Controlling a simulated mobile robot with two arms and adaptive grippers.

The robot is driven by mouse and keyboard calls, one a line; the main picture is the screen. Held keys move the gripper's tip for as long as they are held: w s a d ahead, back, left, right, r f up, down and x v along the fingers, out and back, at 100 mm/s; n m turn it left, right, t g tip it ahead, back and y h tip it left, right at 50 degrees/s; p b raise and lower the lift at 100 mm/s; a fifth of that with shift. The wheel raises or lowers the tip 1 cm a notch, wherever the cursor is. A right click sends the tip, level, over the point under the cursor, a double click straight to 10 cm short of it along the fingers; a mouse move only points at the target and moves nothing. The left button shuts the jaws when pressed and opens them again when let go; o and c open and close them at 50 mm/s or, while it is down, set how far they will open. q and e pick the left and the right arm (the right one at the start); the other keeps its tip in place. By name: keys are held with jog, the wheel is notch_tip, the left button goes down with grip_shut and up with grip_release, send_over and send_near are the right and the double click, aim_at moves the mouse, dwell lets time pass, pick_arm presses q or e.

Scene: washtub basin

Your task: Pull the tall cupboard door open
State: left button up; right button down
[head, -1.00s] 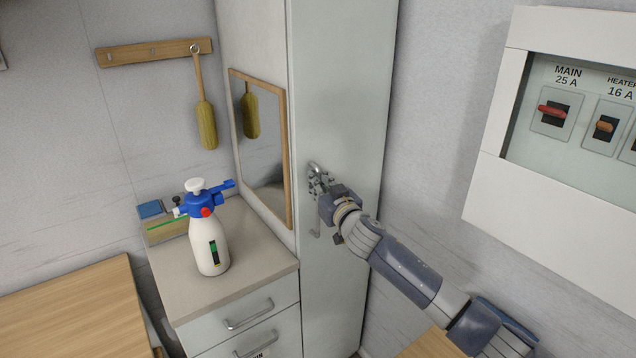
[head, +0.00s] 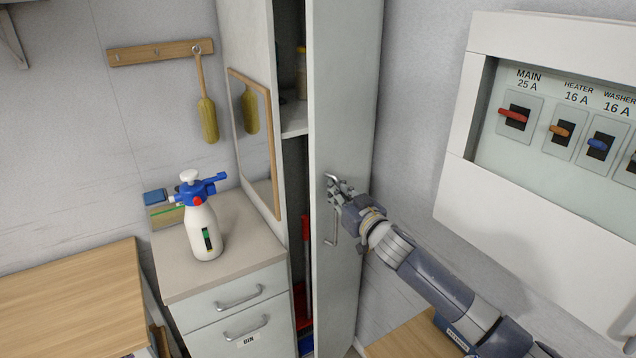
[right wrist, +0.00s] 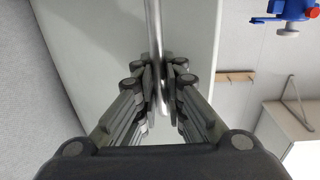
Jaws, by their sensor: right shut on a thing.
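The tall cupboard door (head: 343,110) stands partly open in the head view, with a dark gap along its left edge. Its vertical metal bar handle (head: 333,238) is on the door's front. My right gripper (head: 335,188) is shut on the handle near its upper end. In the right wrist view the handle (right wrist: 153,30) runs between the two fingers of my right gripper (right wrist: 160,85), with the pale door (right wrist: 95,40) behind it. My left gripper is not in view.
Through the gap show a shelf (head: 294,118) with a jar (head: 301,75) and a red-handled item (head: 305,240) below. A drawer unit (head: 225,300) with a spray bottle (head: 203,228) stands left. A breaker panel (head: 460,180) is on the right wall.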

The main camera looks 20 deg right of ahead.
jog(key=s+d+p, duration=0.1)
jog(key=s+d, duration=0.5)
jog(key=d, duration=0.2)
jog(key=shift+d+f+p, duration=0.2)
jog(key=shift+f+p, duration=0.2)
jog(key=c, duration=2.1)
grip_release()
jog(key=shift+o, duration=0.7)
jog(key=shift+s+r, duration=0.15)
jog(key=shift+r, duration=0.05)
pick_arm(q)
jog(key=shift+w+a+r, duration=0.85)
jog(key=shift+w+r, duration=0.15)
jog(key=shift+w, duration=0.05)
pick_arm(e)
jog(key=s+d, duration=0.1)
jog(key=s, duration=1.1)
jog(key=shift+d, duration=0.2)
